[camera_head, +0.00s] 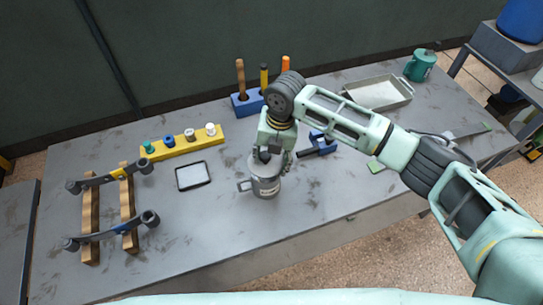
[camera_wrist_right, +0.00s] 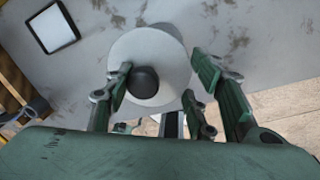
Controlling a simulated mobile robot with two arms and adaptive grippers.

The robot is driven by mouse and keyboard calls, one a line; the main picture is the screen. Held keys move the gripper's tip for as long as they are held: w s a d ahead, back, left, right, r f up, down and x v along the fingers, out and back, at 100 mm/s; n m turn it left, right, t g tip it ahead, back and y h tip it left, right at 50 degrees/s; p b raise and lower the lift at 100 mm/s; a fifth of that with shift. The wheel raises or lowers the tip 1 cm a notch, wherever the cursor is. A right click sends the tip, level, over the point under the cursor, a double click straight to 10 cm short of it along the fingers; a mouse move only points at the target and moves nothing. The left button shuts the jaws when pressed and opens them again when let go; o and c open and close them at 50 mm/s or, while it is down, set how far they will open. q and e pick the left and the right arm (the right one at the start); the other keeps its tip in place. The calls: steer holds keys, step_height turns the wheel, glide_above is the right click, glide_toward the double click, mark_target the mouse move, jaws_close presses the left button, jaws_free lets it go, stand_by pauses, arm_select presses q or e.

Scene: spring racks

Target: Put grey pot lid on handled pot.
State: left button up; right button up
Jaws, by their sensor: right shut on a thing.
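The grey handled pot (camera_head: 266,187) stands upright near the middle of the table, its handle pointing left. The round grey pot lid (camera_wrist_right: 150,50) has a black knob (camera_wrist_right: 143,82) and fills the middle of the right wrist view. My right gripper (camera_head: 275,155) is directly above the pot, shut on the lid, with its fingers around the knob. In the head view the gripper partly covers the lid and the pot's top. I cannot tell whether the lid rests on the rim or is just above it. My left gripper is not in view.
A yellow block with several pegs (camera_head: 185,145) and a black-framed white plate (camera_head: 193,176) lie left. A rack with dark bars (camera_head: 127,200) is farther left. A blue tool holder (camera_head: 245,104), a metal tray (camera_head: 378,93) and a green pot (camera_head: 420,66) are behind. The front table is clear.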

mark_target(272, 163)
steer(key=shift+f, duration=0.15)
steer(key=shift+f, duration=0.2)
stand_by(0.6)
steer(key=shift+f+b, duration=0.35)
steer(key=shift+f, duration=0.3)
steer(key=shift+f, duration=0.2)
steer(key=shift+f+b, duration=0.3)
steer(key=shift+f, duration=0.05)
steer(key=shift+f, duration=0.3)
stand_by(0.6)
steer(key=o, duration=1.2)
steer(key=shift+o, duration=0.7)
